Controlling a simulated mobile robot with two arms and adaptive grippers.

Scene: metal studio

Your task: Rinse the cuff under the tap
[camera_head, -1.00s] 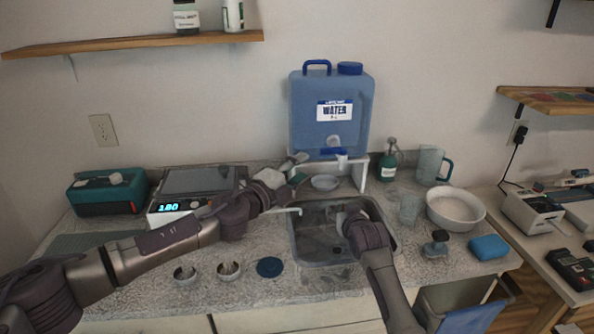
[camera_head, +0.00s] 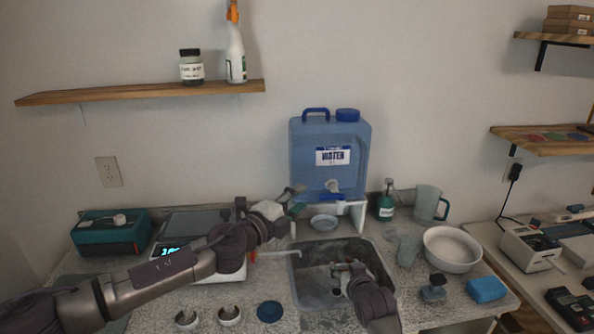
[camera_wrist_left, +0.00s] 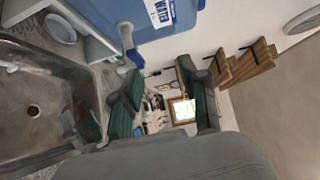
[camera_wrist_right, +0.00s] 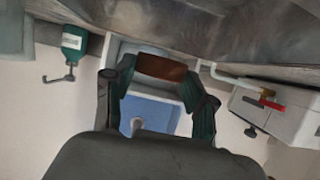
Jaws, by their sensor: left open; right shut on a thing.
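My right gripper (camera_head: 342,270) is over the sink basin (camera_head: 312,290), shut on a brown cuff (camera_wrist_right: 162,67), which shows between its fingertips in the right wrist view. In the head view the cuff is small and mostly hidden. A blue water jug (camera_head: 330,140) stands on a white stand behind the sink, with a spigot (camera_head: 333,186) on its front; the spigot also shows in the left wrist view (camera_wrist_left: 135,57). My left gripper (camera_head: 298,198) is open and empty, just left of the spigot and apart from it. A white pipe (camera_head: 283,252) with a red part reaches over the sink's left edge.
A scale (camera_head: 190,222) and a teal box (camera_head: 108,235) stand left of the sink. A soap bottle (camera_head: 386,202), a jug (camera_head: 427,204), a cup (camera_head: 408,250), a white bowl (camera_head: 452,248) and a blue sponge (camera_head: 487,289) stand to the right. Small cups sit at the front left.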

